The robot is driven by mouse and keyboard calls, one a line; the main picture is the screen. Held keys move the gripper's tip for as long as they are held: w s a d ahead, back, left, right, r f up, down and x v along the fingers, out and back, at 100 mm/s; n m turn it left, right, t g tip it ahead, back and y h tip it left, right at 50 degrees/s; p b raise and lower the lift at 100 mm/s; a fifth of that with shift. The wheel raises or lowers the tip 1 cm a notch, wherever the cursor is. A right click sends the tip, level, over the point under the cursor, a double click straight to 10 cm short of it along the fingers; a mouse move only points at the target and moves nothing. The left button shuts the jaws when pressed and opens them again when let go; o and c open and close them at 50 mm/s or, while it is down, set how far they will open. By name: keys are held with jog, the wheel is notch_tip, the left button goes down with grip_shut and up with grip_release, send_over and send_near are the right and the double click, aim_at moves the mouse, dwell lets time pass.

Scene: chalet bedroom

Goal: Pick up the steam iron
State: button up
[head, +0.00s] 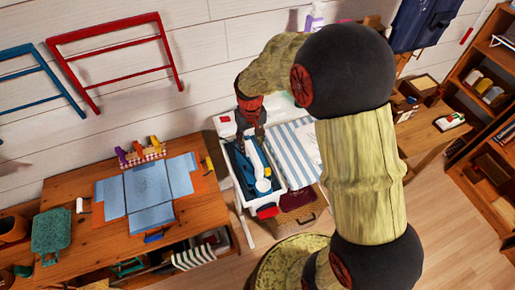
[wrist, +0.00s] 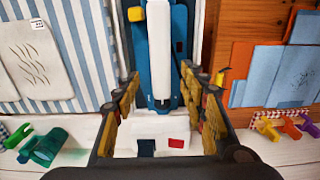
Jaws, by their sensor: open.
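The steam iron has a blue body and a white handle. In the head view the iron (head: 262,184) lies in a white tray (head: 279,188), partly hidden by my gripper and arm. In the wrist view the iron (wrist: 160,50) is at the top middle, its white handle running up and down the picture. My gripper (head: 252,130) is over the back end of the tray. In the wrist view my gripper (wrist: 160,80) is open, with one finger on each side of the handle's lower end. I cannot tell how far above the handle the fingers are.
A blue-and-white striped cloth (head: 289,148) lies right of the tray. A wooden table (head: 110,240) with blue cloth pieces (head: 148,187) and small coloured clips (head: 139,151) stands to the left. The white plank wall is close behind. Shelves (head: 492,110) stand at the right.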

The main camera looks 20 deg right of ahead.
aim_at(252, 148)
jog(key=shift+w+d+f, duration=0.1)
jog(key=shift+f, duration=0.3)
notch_tip(252, 148, down, 2)
jog(key=shift+f, duration=0.15)
jog(key=f, duration=0.3)
jog(key=s+f+b, duration=0.1)
jog(key=f, duration=0.1)
jog(key=shift+c, duration=1)
grip_shut()
jog(key=shift+r, duration=0.1)
